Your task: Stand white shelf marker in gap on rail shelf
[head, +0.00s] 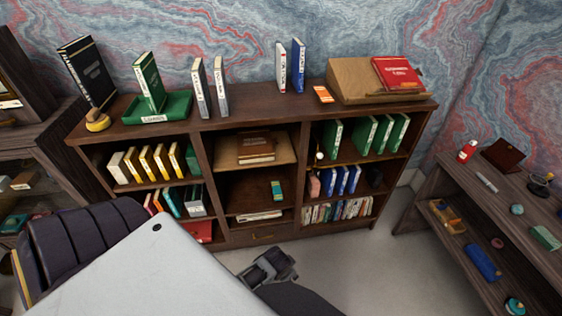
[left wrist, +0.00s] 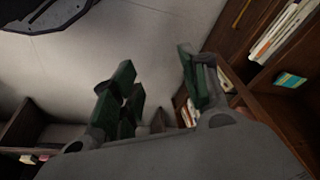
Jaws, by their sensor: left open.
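My left gripper (head: 272,267) is low in front of the bookcase's middle column, over the floor. In the left wrist view its green-padded fingers (left wrist: 158,92) are apart, with only floor visible between them. I cannot pick out the white shelf marker with certainty. A white upright book-like piece (head: 281,67) stands on the bookcase top beside a blue one (head: 298,65). I cannot tell for sure which shelf is the rail shelf. The upper right compartment holds green books (head: 366,135) with spaces between them and a small gold-and-white piece (head: 319,156) at its left. My right gripper is not in view.
The wooden bookcase (head: 262,113) also holds yellow books (head: 160,157) and a teal box (head: 277,190), which shows in the left wrist view (left wrist: 290,80). A dark chair (head: 75,245) stands at left. A side shelf (head: 470,200) stands at right. Floor (head: 345,265) is clear between.

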